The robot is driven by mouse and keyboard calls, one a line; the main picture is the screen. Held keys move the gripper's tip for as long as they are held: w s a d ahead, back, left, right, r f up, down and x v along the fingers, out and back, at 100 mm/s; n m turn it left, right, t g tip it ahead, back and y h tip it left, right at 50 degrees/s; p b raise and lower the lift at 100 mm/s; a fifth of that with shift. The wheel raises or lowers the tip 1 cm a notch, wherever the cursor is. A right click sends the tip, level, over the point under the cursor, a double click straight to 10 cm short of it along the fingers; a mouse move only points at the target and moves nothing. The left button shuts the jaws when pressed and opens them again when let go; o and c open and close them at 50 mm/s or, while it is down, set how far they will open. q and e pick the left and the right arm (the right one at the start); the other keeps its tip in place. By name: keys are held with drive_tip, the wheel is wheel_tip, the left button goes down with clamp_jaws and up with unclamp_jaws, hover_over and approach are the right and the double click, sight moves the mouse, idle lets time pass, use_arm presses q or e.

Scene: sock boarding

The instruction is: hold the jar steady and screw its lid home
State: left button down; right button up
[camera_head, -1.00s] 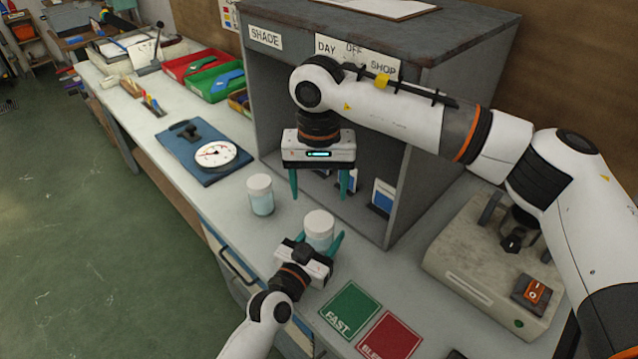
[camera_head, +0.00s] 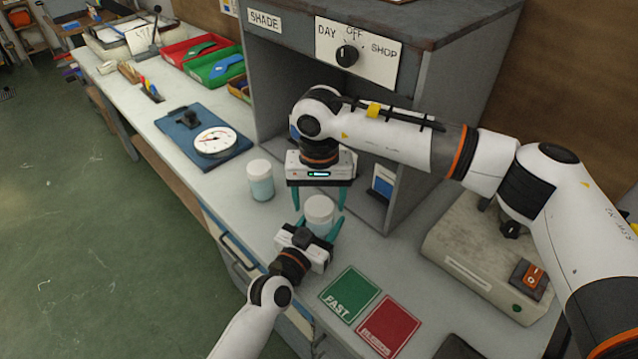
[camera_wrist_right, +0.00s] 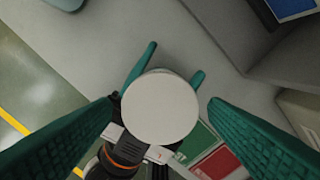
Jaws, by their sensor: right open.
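A small jar (camera_head: 317,229) with pale blue contents and a white lid (camera_head: 320,207) stands on the bench. My left gripper (camera_head: 320,228) is at the jar with its green fingers on either side; whether they touch the glass is hidden. My right gripper (camera_head: 319,207) is open and points down, its green fingers coming down on both sides of the lid. In the right wrist view the round white lid (camera_wrist_right: 160,109) lies between the right fingers (camera_wrist_right: 160,112), with a gap on each side. The lid hides most of the jar there.
A second white-lidded jar (camera_head: 260,180) stands just left of the held one. The grey shade cabinet (camera_head: 412,150) rises close behind my right gripper. Green (camera_head: 349,293) and red (camera_head: 388,327) mats lie in front. A grey machine (camera_head: 470,262) stands at right; a dial gauge (camera_head: 214,141) is at left.

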drive_tip(key=shift+f, duration=0.35)
drive_tip(key=shift+c, duration=0.6)
